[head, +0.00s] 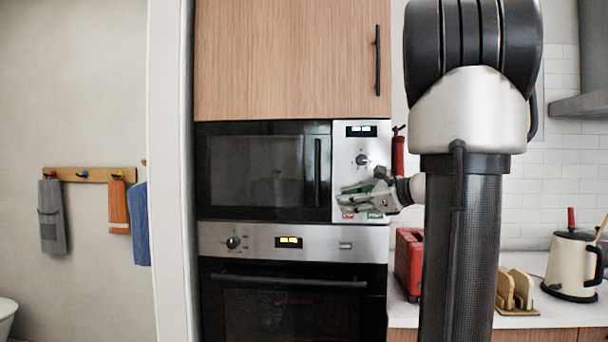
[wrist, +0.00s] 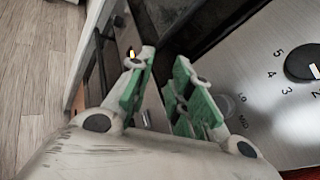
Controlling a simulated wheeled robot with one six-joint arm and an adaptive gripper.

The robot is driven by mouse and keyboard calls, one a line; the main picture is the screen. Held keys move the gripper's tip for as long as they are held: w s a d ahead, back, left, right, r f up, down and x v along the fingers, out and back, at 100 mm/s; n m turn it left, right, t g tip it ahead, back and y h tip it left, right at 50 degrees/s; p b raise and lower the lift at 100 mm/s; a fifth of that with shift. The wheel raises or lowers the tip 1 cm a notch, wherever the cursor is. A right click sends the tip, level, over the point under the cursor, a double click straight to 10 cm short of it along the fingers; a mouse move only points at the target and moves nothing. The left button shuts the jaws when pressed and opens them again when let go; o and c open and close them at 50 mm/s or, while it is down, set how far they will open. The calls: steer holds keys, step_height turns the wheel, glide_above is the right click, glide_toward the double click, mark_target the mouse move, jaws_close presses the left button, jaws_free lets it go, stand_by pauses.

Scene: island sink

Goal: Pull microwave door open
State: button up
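The microwave (head: 255,170) has a black glass door that looks shut, with a dark vertical handle (head: 318,172) at its right side. Its steel control panel (head: 362,140) is right of the handle, and the panel with its knob also shows in the wrist view (wrist: 270,85). My gripper (head: 345,202) is in front of the lower panel, its fingertips just right of the handle's lower end. In the wrist view my gripper (wrist: 158,90) has its green-padded fingers apart. A dark strip shows between and beyond them; I cannot tell whether it is the handle.
Below is an oven (head: 290,300) with a horizontal handle; above is a wooden cabinet (head: 285,55). A red toaster (head: 408,262), a toast rack (head: 515,290) and a cream kettle (head: 572,265) stand on the right counter. Open floor shows in the wrist view (wrist: 40,70).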

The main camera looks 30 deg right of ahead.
step_height(320, 180, up, 7)
steer(key=w+a+m+t+y, duration=0.1)
steer(key=w+m+t, duration=0.1)
steer(key=m, duration=0.2)
glide_above(317, 197)
steer(key=shift+w+d+m, duration=0.2)
steer(key=shift+w+m, duration=0.1)
steer(key=shift+f, duration=0.1)
jaws_close()
